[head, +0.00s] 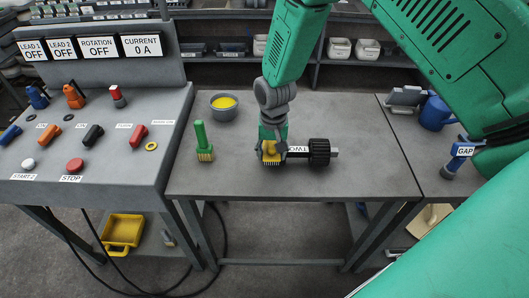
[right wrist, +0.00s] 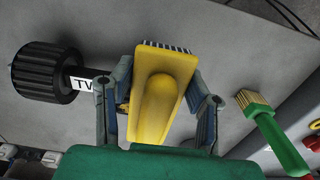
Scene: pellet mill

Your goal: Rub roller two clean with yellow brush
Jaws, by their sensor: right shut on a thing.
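Roller two (head: 319,152), a black ribbed cylinder with a white label on its shaft, lies on the grey table (head: 350,115). It also shows at the left in the right wrist view (right wrist: 45,73). My right gripper (head: 270,148) is shut on the yellow brush (head: 271,157), at the left end of the roller's shaft. The black ribbed part is apart from the bristles. Whether the bristles touch the shaft cannot be told. My left gripper is not in view.
A control panel (head: 100,130) stands at the left. A blue mug (head: 437,113) and a GAP-labelled tool (head: 458,158) are at the right. The table's front is clear.

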